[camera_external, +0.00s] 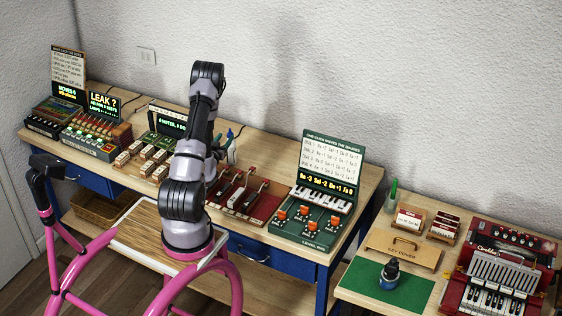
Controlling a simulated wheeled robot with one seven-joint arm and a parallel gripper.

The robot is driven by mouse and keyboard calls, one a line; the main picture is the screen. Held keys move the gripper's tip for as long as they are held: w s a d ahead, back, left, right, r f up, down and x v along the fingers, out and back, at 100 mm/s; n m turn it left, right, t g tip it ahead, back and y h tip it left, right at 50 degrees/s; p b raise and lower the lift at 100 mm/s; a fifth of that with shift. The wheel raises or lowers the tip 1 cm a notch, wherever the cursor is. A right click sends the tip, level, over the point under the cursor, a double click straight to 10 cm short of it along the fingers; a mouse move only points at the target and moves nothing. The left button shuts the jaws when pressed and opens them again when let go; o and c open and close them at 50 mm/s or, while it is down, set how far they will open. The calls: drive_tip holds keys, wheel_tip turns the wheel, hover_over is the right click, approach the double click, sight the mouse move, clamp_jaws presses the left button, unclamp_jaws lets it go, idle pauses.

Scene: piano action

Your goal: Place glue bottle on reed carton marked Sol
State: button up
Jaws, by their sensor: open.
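A small dark bottle (389,273) with a black top stands upright on a green mat (362,291) on the right table; it may be the glue bottle. A white bottle (231,152) stands at the back of the left table, partly hidden by my arm, so I cannot tell which one holds glue. Two small cartons, a left one (409,220) and a right one (444,229), stand behind a tan board; their labels are too small to read, so I cannot tell which says Sol. My arm rises in front of the left table; my gripper is not visible.
A red accordion (496,275) fills the right end. A tan key cover board (403,249) lies between mat and cartons. A slim green tube (392,196) stands behind. A green panel with levers (305,227) and several wooden blocks (148,155) crowd the left table. A gap separates the tables.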

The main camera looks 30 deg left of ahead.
sight(230, 129)
drive_tip(key=x, duration=1)
drive_tip(key=shift+w+a, duration=0.2)
clamp_jaws()
idle(1.1)
